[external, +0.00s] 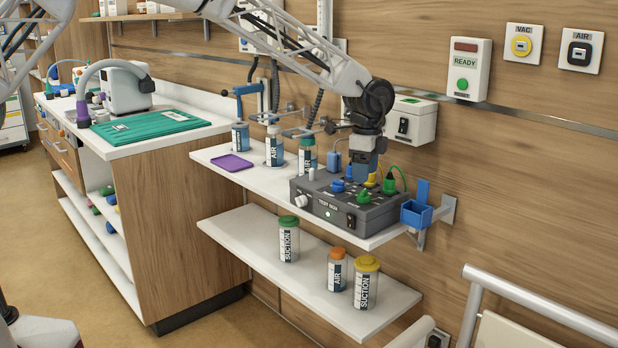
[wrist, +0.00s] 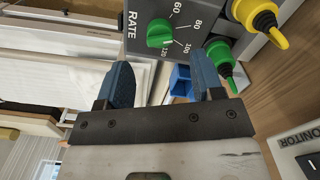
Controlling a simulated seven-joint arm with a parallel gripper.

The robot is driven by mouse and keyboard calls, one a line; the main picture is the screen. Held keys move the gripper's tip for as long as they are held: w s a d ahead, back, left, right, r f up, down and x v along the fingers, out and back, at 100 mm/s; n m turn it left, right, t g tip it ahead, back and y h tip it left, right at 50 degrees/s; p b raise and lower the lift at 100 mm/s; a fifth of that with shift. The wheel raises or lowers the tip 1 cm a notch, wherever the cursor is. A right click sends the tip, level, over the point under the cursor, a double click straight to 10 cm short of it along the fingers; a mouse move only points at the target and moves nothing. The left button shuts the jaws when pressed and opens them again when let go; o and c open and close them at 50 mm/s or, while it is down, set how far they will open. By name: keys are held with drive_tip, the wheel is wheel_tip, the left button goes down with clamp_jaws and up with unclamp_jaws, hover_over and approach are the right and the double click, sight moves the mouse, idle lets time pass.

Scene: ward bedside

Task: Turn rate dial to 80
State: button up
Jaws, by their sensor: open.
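The rate dial (wrist: 160,33) is a green knob on the grey test box, near the top of the wrist view. Its printed scale shows RATE with 60, 80, 100 and 120 around it; I cannot tell clearly which number the knob points to. The grey test box (external: 328,211) stands on the upper wall shelf in the external view, with a green knob (external: 363,197) on top. My gripper (wrist: 162,80) is open, its two blue fingers apart with nothing between them. In the external view my gripper (external: 364,170) hangs over the box, apart from the dial in the wrist view.
Yellow (wrist: 262,18) and green (wrist: 221,58) plugs with cables stand close beside the dial. A blue bin (external: 416,214) hangs at the shelf's right end. Labelled bottles stand left of the box on the upper shelf (external: 250,178), with others on the lower shelf (external: 315,285).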

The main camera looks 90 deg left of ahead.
drive_tip(key=shift+r, duration=1.05)
drive_tip(key=shift+s+d+r, duration=0.1)
drive_tip(key=shift+d+r, duration=0.2)
drive_tip(key=shift+d, duration=0.1)
drive_tip(key=s+d+r+n, duration=0.1)
drive_tip(key=s+d+r, duration=0.5)
drive_tip(key=d, duration=0.4)
drive_tip(key=s+d+r+t, duration=0.1)
drive_tip(key=s+d+r, duration=0.3)
drive_tip(key=s+d, duration=0.45)
drive_tip(key=s+d+r+n, duration=0.1)
drive_tip(key=s+d+r, duration=0.45)
drive_tip(key=d, duration=0.55)
drive_tip(key=s+d+f, duration=0.1)
drive_tip(key=s+d, duration=0.4)
drive_tip(key=s, duration=0.5)
drive_tip(key=s+d+f+n+t, duration=0.1)
drive_tip(key=s+d, duration=0.5)
drive_tip(key=s, duration=0.4)
drive_tip(key=s+d+f+n, duration=0.1)
drive_tip(key=s+d+f, duration=0.1)
drive_tip(key=s+d, duration=0.4)
drive_tip(key=shift+s+t, duration=0.3)
drive_tip(key=shift+s, duration=1.95)
